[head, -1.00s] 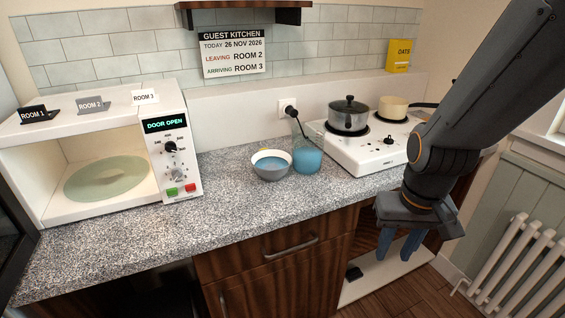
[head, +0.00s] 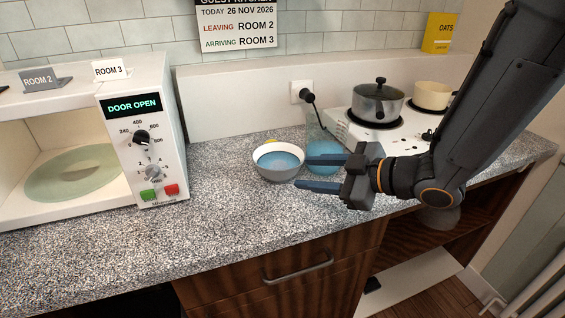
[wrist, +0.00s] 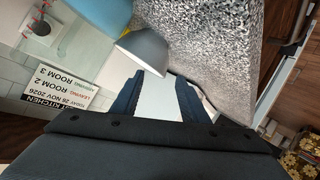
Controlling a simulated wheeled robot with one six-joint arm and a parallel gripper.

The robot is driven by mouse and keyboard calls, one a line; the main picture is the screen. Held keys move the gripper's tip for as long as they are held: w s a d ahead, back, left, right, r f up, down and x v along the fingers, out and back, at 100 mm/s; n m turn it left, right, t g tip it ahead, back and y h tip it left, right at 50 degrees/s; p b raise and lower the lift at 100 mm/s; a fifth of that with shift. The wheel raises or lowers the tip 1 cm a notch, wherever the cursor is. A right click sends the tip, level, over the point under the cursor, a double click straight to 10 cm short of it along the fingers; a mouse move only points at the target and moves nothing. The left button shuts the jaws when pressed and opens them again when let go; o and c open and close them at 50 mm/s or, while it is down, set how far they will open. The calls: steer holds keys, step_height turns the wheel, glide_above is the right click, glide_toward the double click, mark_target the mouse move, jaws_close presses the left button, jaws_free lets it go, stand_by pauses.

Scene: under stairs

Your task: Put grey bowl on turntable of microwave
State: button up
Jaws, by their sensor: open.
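The grey bowl (head: 279,174) stands upright on the speckled counter, with blue contents inside. My gripper (head: 320,173) is open and empty, just right of the bowl, its blue fingers pointing left toward it. In the wrist view the bowl (wrist: 146,50) is beyond the fingertips (wrist: 150,84), not between them. The microwave (head: 150,135) is at the left with its display reading DOOR OPEN.
A clear jug with blue contents (head: 322,160) stands right beside the bowl, partly behind my gripper. A white hob (head: 345,128) carries a lidded pot (head: 378,100) and a cream pan (head: 432,95). The counter (head: 225,220) between bowl and microwave is clear. Room signs (head: 108,69) stand on the microwave.

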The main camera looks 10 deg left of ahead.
mark_target(281, 171)
steer(key=shift+n+g+y, duration=0.3)
steer(key=x, duration=0.4)
steer(key=p+x, duration=0.1)
steer(key=x, duration=0.1)
steer(key=shift+s+a+r, duration=0.15)
steer(key=shift+s+a, duration=0.1)
steer(key=shift+a, duration=0.2)
steer(key=shift+p+x, duration=0.7)
steer(key=shift+x, duration=2.25)
steer(key=shift+w+d, duration=0.1)
steer(key=shift+d, duration=0.05)
jaws_close()
